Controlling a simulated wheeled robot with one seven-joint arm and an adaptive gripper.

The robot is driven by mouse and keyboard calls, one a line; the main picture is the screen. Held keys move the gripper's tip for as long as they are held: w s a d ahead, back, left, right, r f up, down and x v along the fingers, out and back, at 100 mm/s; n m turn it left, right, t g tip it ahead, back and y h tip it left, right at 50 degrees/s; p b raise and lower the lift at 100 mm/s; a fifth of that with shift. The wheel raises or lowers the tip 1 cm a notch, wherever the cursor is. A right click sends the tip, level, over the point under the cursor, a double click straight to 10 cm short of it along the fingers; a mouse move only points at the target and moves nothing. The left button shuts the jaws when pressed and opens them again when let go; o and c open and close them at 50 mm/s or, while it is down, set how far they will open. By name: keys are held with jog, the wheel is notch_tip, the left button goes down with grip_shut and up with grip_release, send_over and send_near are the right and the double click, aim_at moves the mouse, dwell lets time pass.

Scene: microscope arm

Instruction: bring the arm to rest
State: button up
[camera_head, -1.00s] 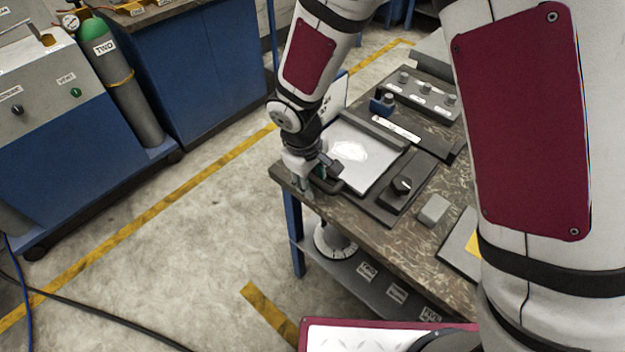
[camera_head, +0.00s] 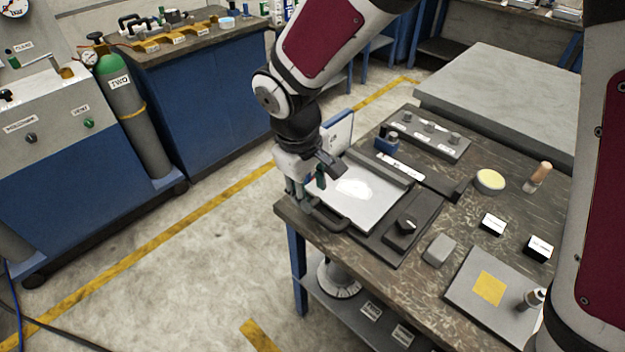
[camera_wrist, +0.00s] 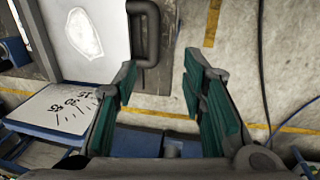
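My gripper (camera_wrist: 160,95) is open in the wrist view, its two green-padded fingers apart with nothing between them. In the head view my gripper (camera_head: 308,188) is over the near left corner of the dark workbench (camera_head: 352,252), beside a black handle (camera_head: 328,222). The handle belongs to a flat plate (camera_head: 372,213) with a bright white patch. In the wrist view the handle (camera_wrist: 147,40) lies ahead and left of my fingers, apart from them. My arm reaches down from the upper part of the head view.
A white dial plate (camera_wrist: 55,108) shows in the wrist view. Open floor (camera_head: 180,280) lies to the left.

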jog(key=s+d+r+m+t, duration=0.1)
jog(key=s+d+r+m, duration=0.2)
jog(key=d+r, duration=0.45)
jog(key=s+d+r+m, duration=0.2)
jog(key=d+r, duration=0.4)
jog(key=d, duration=0.2)
jog(key=s+d+r+m, duration=0.2)
jog(key=s+d, duration=0.2)
jog(key=s, duration=0.2)
jog(key=s+d+r+m+t+y, duration=0.1)
jog(key=s+d+r+m, duration=0.1)
jog(key=s, duration=0.5)
jog(key=shift+s+d+r+m+t+p, duration=0.15)
jog(key=shift+s+d+m+t+p, duration=0.25)
jog(key=shift+d+m, duration=0.55)
jog(key=shift+o, duration=0.2)
jog(key=shift+w+d, duration=0.15)
